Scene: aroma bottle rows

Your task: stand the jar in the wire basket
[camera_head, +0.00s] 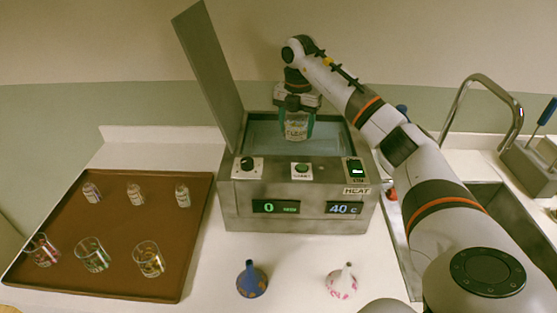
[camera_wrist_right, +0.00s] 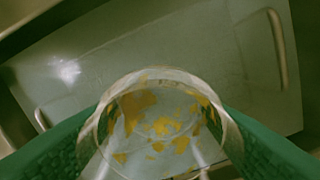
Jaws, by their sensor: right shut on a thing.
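The jar (camera_head: 296,129) is clear glass with a label and yellow-orange flecks inside. It hangs upright in my right gripper (camera_head: 297,118), whose green fingers press on both its sides. Jar and gripper are over the open top of the heated bath (camera_head: 343,137). In the right wrist view the jar (camera_wrist_right: 160,118) sits between the green fingers, with the bath's grey floor or water behind it. Bent metal rods, such as this one (camera_wrist_right: 279,50), look like parts of the wire basket; its full shape is hidden. Whether the jar touches anything below cannot be told. My left gripper is out of view.
The bath's raised lid (camera_head: 208,62) stands at its left. A brown tray (camera_head: 110,222) holds several glasses and small bottles. A blue funnel-like item (camera_head: 251,280) and a white patterned one (camera_head: 342,281) stand in front. A sink with a tap (camera_head: 478,82) is right.

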